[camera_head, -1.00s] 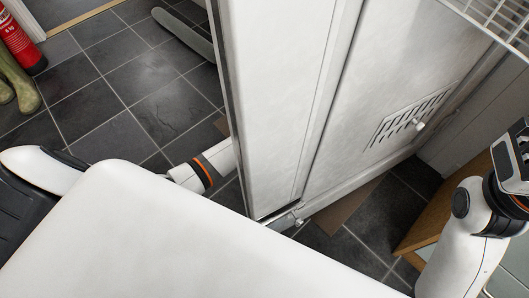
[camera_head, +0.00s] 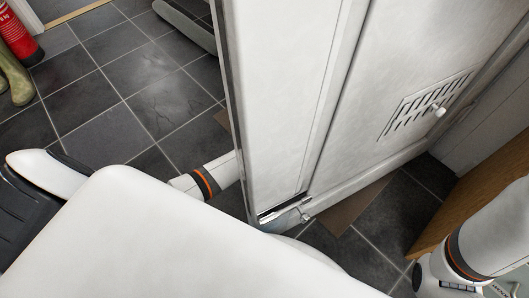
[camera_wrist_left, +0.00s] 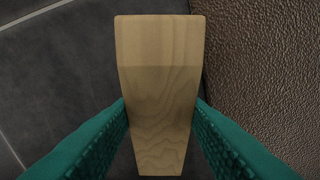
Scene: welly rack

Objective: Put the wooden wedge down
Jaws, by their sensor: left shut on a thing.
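The wooden wedge (camera_wrist_left: 160,60) is pale, grained wood and fills the middle of the left wrist view. My left gripper (camera_wrist_left: 160,112) is shut on it, with a teal finger on each side of its narrower near part. Below the wedge are dark floor tiles and a brown textured surface; I cannot tell whether it touches them. In the head view my left arm passes behind the tall white door panel (camera_head: 285,90), which hides the left gripper and the wedge. My right gripper is out of view; only part of that arm shows at the lower right.
Dark tiled floor (camera_head: 110,135) lies open at the left. A red fire extinguisher (camera_head: 18,35) and green wellies (camera_head: 15,80) stand at the far left. A brown strip (camera_head: 345,207) lies by the foot of the white panel. A wooden panel (camera_head: 475,200) stands at the right.

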